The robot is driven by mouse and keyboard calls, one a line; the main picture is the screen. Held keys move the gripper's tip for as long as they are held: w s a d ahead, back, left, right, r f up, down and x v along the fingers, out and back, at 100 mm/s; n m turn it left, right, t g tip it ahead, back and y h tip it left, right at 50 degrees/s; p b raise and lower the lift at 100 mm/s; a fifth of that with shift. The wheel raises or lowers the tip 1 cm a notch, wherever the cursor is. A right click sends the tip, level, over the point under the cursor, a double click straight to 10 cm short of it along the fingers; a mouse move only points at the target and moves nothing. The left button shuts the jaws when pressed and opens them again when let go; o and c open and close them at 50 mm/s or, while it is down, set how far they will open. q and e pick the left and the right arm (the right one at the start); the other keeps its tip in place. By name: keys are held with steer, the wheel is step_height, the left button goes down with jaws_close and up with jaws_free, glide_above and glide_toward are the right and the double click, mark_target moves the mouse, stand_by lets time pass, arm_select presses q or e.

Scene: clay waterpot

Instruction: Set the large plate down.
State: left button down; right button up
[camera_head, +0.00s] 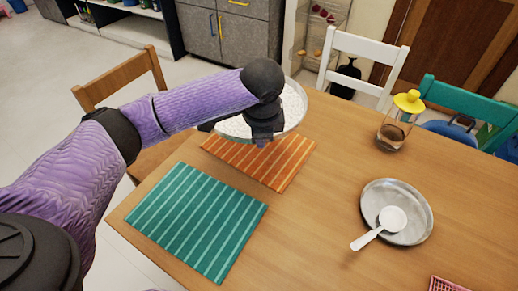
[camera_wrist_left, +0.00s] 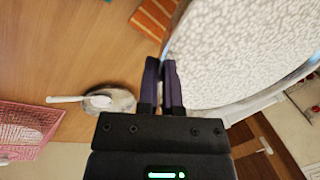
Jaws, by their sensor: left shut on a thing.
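The large plate (camera_head: 294,108) is round, with a white speckled face and a thin rim. In the head view it is over the table's far left edge, just beyond the orange striped mat (camera_head: 280,165), and partly hidden by my arm. My left gripper (camera_head: 262,138) is shut on its near edge. In the left wrist view the plate (camera_wrist_left: 245,50) fills the upper right, and the fingers (camera_wrist_left: 160,68) meet its rim. I cannot tell how high the plate is above the table. My right gripper is not in view.
A teal striped mat (camera_head: 195,220) lies nearer on the wooden table (camera_head: 320,235). At the right are a grey metal plate (camera_head: 415,225) with a white ladle (camera_head: 392,219), a yellow-topped glass jar (camera_head: 393,136) and a pink item (camera_head: 446,285). Chairs surround the table; its middle is clear.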

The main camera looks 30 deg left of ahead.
mark_target(238, 172)
arm_select(q)
steer(key=w+a+f+m+h+b, duration=0.2)
steer(key=w+a+f+m+b, duration=0.1)
steer(key=a+f+m, duration=0.5)
steer(key=shift+n, duration=0.3)
steer(key=f+b, duration=0.1)
steer(key=f, duration=0.2)
steer(key=f+b, duration=0.2)
steer(key=f, duration=0.2)
steer(key=a+f+b, duration=0.1)
steer(key=f+b, duration=0.1)
steer(key=f, duration=0.1)
steer(key=shift+s+f, duration=0.2)
steer(key=shift+s, duration=0.1)
steer(key=shift+r, duration=0.15)
steer(key=c, duration=0.8)
jaws_free()
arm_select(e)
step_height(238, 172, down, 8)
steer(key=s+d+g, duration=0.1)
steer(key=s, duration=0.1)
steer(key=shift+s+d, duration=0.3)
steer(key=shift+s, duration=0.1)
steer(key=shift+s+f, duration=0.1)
